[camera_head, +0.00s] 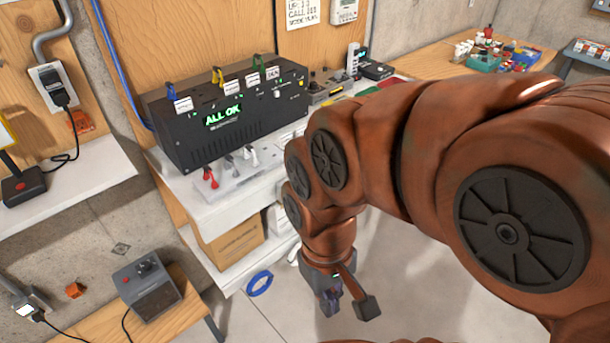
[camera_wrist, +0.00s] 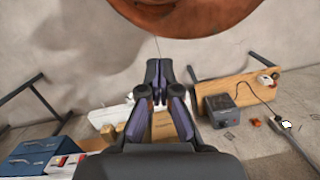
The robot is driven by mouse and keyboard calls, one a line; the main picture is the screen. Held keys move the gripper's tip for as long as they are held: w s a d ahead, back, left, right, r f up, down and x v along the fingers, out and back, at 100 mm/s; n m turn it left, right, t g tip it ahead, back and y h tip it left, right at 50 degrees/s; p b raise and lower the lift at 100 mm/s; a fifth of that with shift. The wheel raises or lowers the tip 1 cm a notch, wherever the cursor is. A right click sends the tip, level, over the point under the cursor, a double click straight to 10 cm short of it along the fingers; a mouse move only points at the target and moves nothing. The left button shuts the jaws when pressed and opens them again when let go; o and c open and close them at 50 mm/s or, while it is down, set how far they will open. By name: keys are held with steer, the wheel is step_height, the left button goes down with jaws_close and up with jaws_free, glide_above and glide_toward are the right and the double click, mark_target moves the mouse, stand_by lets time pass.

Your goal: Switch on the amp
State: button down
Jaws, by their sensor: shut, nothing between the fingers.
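A small dark grey box with a slanted grille front and a knob on top, which looks like the amp (camera_head: 148,287), sits on a low wooden table at the lower left. It also shows in the wrist view (camera_wrist: 222,112), right of my gripper. Whether it is on cannot be told. My gripper (camera_head: 330,302) hangs low over the floor, to the right of the amp and apart from it. In the wrist view my gripper (camera_wrist: 158,82) has its fingertips together, with nothing between them.
A black box with a green "ALL OK" display (camera_head: 224,116) stands on a white shelf (camera_head: 215,205) with red, grey and white levers before it. A cardboard box (camera_head: 232,241) is below. A blue ring (camera_head: 260,284) lies on the floor. Floor between gripper and low table (camera_head: 180,318) looks mostly clear.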

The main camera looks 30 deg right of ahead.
steer(key=w+a+f+m+t+y+b, duration=0.2)
steer(key=w+a+f+m+y+b, duration=0.35)
steer(key=w+f+m+b, duration=0.35)
steer(key=w+d+m+t+y+b, duration=0.3)
steer(key=w+d+m+t+b, duration=0.3)
steer(key=w, duration=0.4)
steer(key=w+d+f+m+t+h+b, duration=0.2)
steer(key=d+m+t+b, duration=0.2)
steer(key=d+m, duration=0.5)
steer(key=w+d+f+m+t+h+b, duration=0.1)
steer(key=w+d+m+t+h+b, duration=0.2)
steer(key=d+m, duration=0.6)
steer(key=d+t+b, duration=0.2)
steer(key=d, duration=0.8)
steer(key=shift+w+f+b, duration=0.2)
steer(key=shift+f+b, duration=0.1)
steer(key=shift+f, duration=0.1)
steer(key=shift+w+a, duration=0.1)
steer(key=shift+w, duration=0.05)
